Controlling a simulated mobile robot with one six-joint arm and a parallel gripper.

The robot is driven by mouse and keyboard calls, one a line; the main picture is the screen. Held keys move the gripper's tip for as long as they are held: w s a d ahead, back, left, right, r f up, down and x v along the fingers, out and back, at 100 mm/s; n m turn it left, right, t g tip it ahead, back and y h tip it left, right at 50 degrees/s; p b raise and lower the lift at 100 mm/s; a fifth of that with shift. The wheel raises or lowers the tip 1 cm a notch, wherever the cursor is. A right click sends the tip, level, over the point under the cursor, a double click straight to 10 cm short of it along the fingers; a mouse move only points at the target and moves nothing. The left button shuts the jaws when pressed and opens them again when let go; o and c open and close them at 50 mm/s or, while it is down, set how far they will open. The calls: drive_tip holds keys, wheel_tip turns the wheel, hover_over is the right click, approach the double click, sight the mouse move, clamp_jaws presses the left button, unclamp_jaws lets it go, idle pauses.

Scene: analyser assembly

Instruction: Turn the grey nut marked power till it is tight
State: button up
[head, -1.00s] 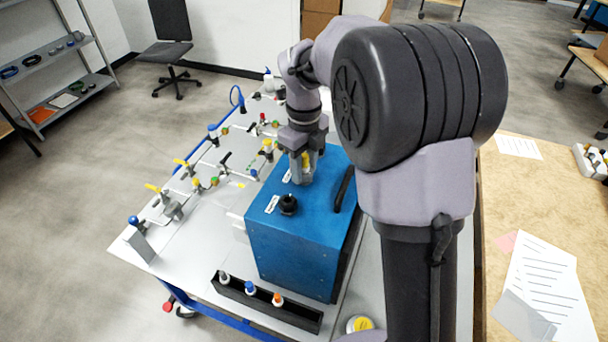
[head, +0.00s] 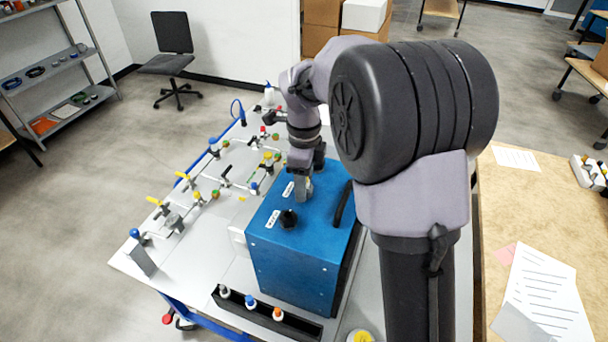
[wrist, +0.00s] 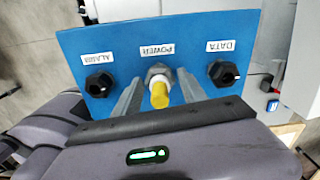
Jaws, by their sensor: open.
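The grey power nut (wrist: 158,72) sits on the top of the blue box (wrist: 90,45), below the label POWER, which reads upside down in the wrist view. A yellow plug (wrist: 160,95) stands up out of it towards the camera. My gripper (wrist: 159,78) is open, with one finger on each side of the nut and plug and a gap showing on both sides. In the head view my gripper (head: 303,190) points down at the blue box (head: 295,262) top and hides the nut. How tight the nut is cannot be seen.
Black nuts stand either side, at ALARM (wrist: 99,84) and DATA (wrist: 222,73). In the head view a black handle (head: 342,203) is close on the right. A black rack (head: 262,312) with small bottles is in front; pipework with valves (head: 215,180) lies left.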

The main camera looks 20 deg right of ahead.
drive_tip(key=n, duration=0.2)
drive_tip(key=n+p, duration=0.1)
drive_tip(key=n, duration=0.1)
drive_tip(key=n+p, duration=0.1)
drive_tip(key=n, duration=0.1)
drive_tip(key=shift+r, duration=0.35)
drive_tip(key=n+p, duration=0.1)
drive_tip(key=n, duration=0.2)
drive_tip(key=shift+n+p, duration=0.3)
drive_tip(key=shift+n, duration=0.1)
drive_tip(key=n+p, duration=0.1)
drive_tip(key=n, duration=0.4)
drive_tip(key=shift+f+p, duration=0.1)
drive_tip(key=shift+p, duration=0.3)
drive_tip(key=shift+f+n, duration=0.25)
drive_tip(key=shift+n, duration=0.55)
clamp_jaws()
drive_tip(key=m+b, duration=0.2)
drive_tip(key=shift+f+m, duration=0.25)
drive_tip(key=shift+m, duration=0.15)
drive_tip(key=m+b, duration=0.3)
drive_tip(key=m, duration=0.3)
drive_tip(key=shift+m, duration=0.3)
drive_tip(key=shift+c, duration=0.6)
unclamp_jaws()
drive_tip(key=shift+r+m, duration=0.2)
drive_tip(key=shift+m, duration=0.2)
drive_tip(key=shift+o, duration=0.6)
drive_tip(key=shift+r, duration=0.1)
